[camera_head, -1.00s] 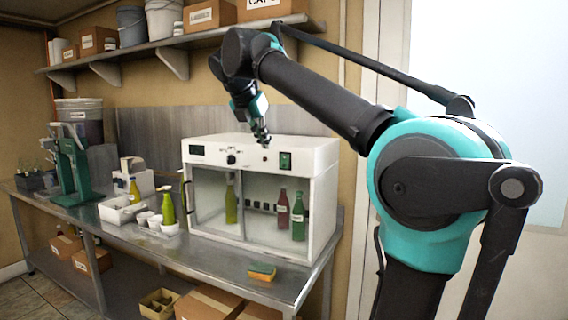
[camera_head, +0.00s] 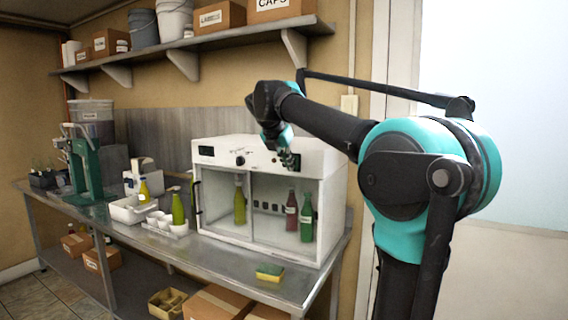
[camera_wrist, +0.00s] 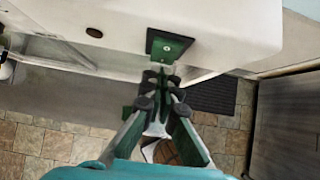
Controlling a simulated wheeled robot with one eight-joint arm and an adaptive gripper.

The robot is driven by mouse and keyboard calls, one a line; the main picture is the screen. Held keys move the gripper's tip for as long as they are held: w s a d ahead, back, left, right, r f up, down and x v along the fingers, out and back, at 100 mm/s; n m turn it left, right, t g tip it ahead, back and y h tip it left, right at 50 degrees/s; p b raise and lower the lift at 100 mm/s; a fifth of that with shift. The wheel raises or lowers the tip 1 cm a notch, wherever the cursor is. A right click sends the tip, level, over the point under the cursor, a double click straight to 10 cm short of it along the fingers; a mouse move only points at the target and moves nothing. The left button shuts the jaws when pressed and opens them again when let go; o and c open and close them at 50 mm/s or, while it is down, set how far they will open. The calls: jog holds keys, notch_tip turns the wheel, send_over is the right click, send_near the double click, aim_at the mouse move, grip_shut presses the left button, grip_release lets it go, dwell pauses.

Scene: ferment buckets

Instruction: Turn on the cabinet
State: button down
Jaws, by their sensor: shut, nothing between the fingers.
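The white cabinet (camera_head: 333,195) stands on the steel bench, with a dark knob (camera_head: 240,160) and a small display (camera_head: 206,151) on its upper front panel. Its green switch plate (camera_wrist: 168,46) shows clearly in the wrist view, on the white front with a small round light-coloured centre. In the head view my gripper (camera_head: 288,163) partly covers that plate. My gripper also shows in the wrist view (camera_wrist: 161,83), its fingers shut and empty, just below the plate in the picture. I cannot tell whether the fingertips touch the cabinet.
Bottles stand inside the cabinet, including a red one (camera_head: 291,212). A sponge (camera_head: 269,272) lies on the bench (camera_head: 215,257) in front. White cups (camera_head: 166,222) and a green bottle (camera_head: 178,208) are to the left. A shelf (camera_head: 180,45) with boxes and buckets runs above.

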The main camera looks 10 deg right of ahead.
jog(key=shift+w+d, duration=0.15)
jog(key=shift+w, duration=0.05)
jog(key=shift+w+d+f, duration=0.15)
jog(key=shift+w, duration=0.1)
dwell(0.5)
jog(key=shift+r, duration=0.85)
